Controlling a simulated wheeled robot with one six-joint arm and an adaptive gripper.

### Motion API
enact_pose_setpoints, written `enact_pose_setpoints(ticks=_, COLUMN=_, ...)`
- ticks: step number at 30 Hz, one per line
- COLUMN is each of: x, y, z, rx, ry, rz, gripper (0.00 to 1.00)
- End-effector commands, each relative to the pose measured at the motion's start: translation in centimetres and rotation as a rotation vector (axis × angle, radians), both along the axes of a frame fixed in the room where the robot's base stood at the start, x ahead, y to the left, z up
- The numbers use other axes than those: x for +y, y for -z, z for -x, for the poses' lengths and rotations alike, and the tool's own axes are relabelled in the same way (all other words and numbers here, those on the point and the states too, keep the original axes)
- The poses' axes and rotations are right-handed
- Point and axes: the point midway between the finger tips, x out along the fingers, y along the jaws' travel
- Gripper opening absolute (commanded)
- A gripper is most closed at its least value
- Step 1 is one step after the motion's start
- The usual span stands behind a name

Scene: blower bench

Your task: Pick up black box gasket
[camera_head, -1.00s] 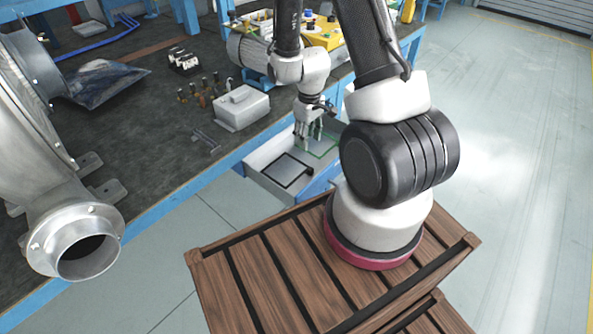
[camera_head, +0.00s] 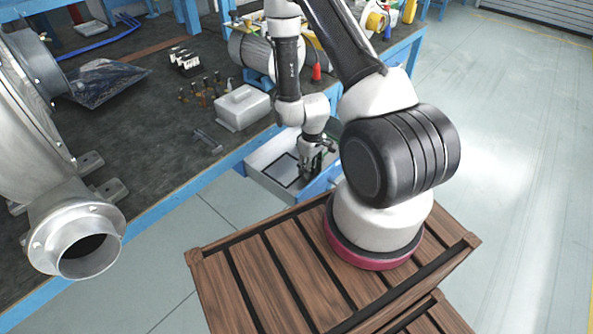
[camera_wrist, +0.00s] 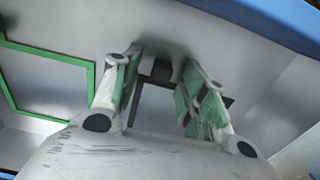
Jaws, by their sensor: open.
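The black box gasket (camera_head: 278,178), a thin rectangular frame, lies flat in the open drawer under the bench. My gripper (camera_head: 309,174) is down in the drawer at the right side of this gasket. In the wrist view my gripper (camera_wrist: 161,66) has its two green-padded fingers apart. Part of the black gasket (camera_wrist: 160,84), with a dark tab, shows between and beyond the fingers. The fingers and palm hide the rest of it there. I cannot tell whether the fingers touch it.
A green rectangular gasket (camera_wrist: 92,82) lies in the same drawer. The blue drawer front (camera_head: 318,187) and its walls surround my gripper. On the bench stand a grey box (camera_head: 243,107), a motor (camera_head: 250,52) and a large metal blower (camera_head: 30,150). Open floor lies to the right.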

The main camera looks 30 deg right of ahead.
Motion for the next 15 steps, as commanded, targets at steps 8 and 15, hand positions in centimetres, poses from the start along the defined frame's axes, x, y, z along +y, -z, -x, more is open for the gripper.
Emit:
enact_pose_setpoints(ticks=8, x=0.00, y=-0.03, z=0.01, rx=0.000, ry=0.000, rz=0.000, gripper=0.05)
enact_pose_setpoints(ticks=15, x=0.00, y=-0.04, z=0.01, rx=0.000, ry=0.000, rz=0.000, gripper=0.04)
